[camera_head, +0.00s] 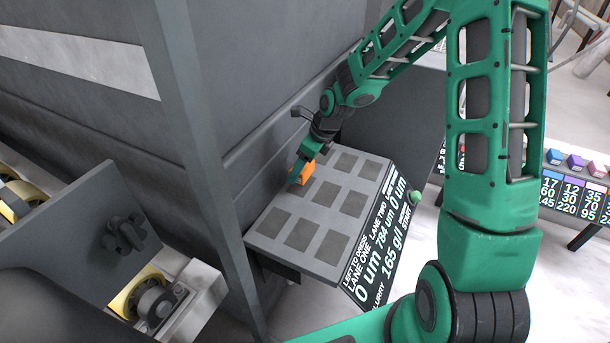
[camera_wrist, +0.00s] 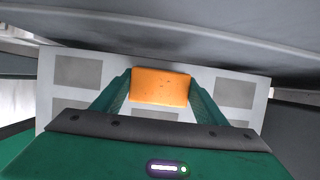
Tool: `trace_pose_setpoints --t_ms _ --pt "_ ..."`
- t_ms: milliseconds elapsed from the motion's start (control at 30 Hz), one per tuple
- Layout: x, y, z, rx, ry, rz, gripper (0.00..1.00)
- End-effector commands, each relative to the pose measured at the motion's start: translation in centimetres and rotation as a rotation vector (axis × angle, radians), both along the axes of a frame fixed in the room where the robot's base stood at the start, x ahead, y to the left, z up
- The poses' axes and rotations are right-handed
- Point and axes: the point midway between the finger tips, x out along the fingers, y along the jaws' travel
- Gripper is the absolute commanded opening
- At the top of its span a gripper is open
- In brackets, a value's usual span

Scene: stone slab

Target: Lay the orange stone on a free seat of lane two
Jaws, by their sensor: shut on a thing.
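The orange stone (camera_head: 307,171) is held between the fingers of my gripper (camera_head: 297,172), at the wall end of the slab. It also shows in the wrist view (camera_wrist: 160,87), between the two green fingers (camera_wrist: 160,95). The grey slab (camera_head: 287,206) has a grid of dark square seats. The sign on its front edge labels lane one at the lower left and lane two in the middle. The stone is over or on the wall-end seat of the middle row; I cannot tell whether it touches. Other middle-row seats (camera_head: 354,204) look bare, as do the visible lane one seats (camera_head: 302,235).
A tall grey wall (camera_head: 262,70) stands close behind the slab, with a grey post (camera_head: 205,150) to its left. A green button (camera_head: 416,196) sits at the sign's right end. Coloured blocks (camera_head: 575,161) stand on a labelled rack at the far right.

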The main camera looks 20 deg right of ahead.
Motion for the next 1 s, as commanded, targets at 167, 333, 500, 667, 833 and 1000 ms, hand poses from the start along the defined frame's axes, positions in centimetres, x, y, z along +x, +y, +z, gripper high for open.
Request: trace_pose_setpoints --t_ms 167,333,500,667,833,1000 --pt "0.5 0.0 -0.7 0.001 0.001 0.0 0.38" --pt "0.4 0.0 -2.7 0.001 0.003 0.001 0.38" --pt "0.5 0.0 -4.3 0.001 0.001 0.0 0.38" --pt "0.5 0.0 -4.3 -0.001 -0.001 0.001 0.38" --pt "0.5 0.0 -4.4 0.0 0.0 0.0 0.76" --pt "0.5 0.0 -4.4 0.0 0.0 0.0 0.85"
